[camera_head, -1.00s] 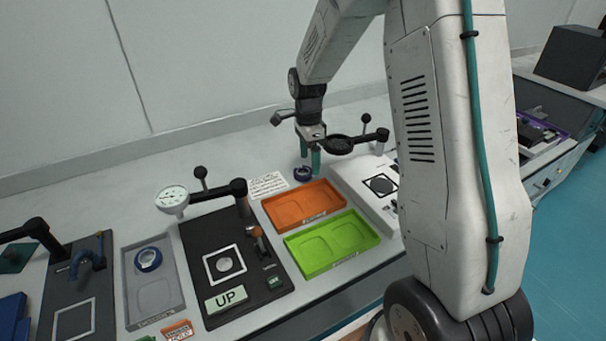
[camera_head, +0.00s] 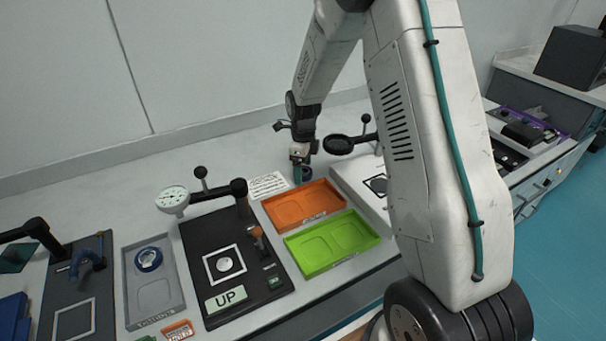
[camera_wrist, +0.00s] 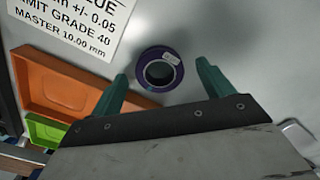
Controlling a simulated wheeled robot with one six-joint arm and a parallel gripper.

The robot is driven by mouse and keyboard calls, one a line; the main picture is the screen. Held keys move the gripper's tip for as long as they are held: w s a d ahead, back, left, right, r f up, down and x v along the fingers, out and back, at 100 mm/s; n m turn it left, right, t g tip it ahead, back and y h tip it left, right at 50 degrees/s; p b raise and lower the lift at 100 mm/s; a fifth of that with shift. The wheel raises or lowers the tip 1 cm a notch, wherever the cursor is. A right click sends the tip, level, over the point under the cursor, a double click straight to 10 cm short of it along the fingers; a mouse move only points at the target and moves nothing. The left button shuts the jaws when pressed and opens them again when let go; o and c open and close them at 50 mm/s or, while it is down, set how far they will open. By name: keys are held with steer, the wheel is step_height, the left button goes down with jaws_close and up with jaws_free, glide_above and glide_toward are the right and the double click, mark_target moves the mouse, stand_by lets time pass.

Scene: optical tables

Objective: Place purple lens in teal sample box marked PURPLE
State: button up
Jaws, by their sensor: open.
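The purple lens (camera_wrist: 160,70) is a dark purple ring with a small white label, lying on the pale table in the wrist view. In the head view it shows only partly, behind my gripper (camera_head: 303,172), near the back corner of the orange tray. My gripper also shows in the wrist view (camera_wrist: 162,85), with its two teal fingers apart, one on each side of the lens. It is open and empty. I cannot tell how far above the table the fingertips are. No teal sample box marked PURPLE can be made out in these views.
The orange tray (camera_head: 335,205) and green tray (camera_head: 372,238) lie in front of the lens. A printed card (camera_head: 268,186) lies to its left. A black gauge stand (camera_head: 190,250) stands left of the trays, and a white station (camera_head: 345,180) with a black arm stands right.

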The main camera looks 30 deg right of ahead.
steer(key=shift+f, duration=0.35)
steer(key=c, duration=1.2)
